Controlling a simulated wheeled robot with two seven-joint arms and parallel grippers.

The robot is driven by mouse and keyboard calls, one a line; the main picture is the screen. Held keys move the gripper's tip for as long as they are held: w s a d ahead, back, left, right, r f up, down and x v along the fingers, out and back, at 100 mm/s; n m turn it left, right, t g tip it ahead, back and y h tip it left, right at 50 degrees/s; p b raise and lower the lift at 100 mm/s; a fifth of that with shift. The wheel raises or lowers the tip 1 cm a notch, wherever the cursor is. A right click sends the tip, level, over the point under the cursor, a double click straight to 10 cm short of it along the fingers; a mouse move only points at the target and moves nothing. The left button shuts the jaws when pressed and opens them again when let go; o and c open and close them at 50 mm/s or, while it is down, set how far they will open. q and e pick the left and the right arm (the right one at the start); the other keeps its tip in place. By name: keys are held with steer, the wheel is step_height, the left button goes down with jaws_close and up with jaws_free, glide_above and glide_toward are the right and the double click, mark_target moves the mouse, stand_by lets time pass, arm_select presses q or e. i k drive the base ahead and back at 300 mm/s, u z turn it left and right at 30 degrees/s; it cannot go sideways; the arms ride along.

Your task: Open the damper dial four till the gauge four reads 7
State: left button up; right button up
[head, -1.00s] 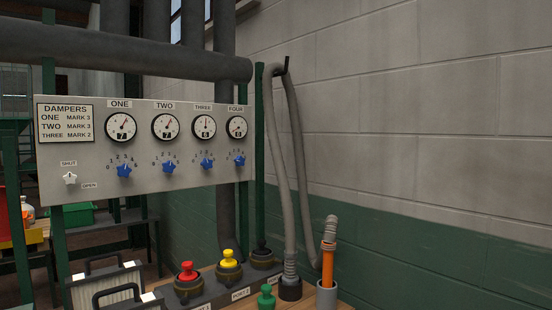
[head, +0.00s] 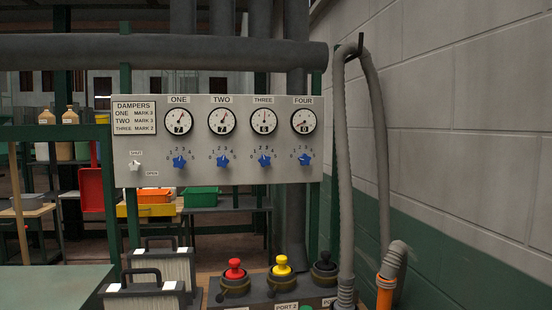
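The grey damper panel (head: 220,185) hangs ahead of me in the head view. Damper dial four, a blue star knob (head: 304,159), is the rightmost of the row, under the label FOUR. Gauge four (head: 303,121) sits above it, with a white face and a small number window that appears to read 0. Gauges one (head: 178,121) and two (head: 221,121) appear to read 7, and gauge three (head: 264,121) appears to read 6. Neither of my grippers shows in the head view.
A thick grey pipe (head: 160,51) runs above the panel. Grey hoses (head: 345,180) hang right of it, beside the block wall (head: 480,120). Below are red (head: 235,270), yellow (head: 282,265) and black (head: 324,262) capped ports. A white shut/open knob (head: 135,166) is at the panel's lower left.

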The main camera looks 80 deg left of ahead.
mark_target(305, 160)
steer(key=u, duration=2.25)
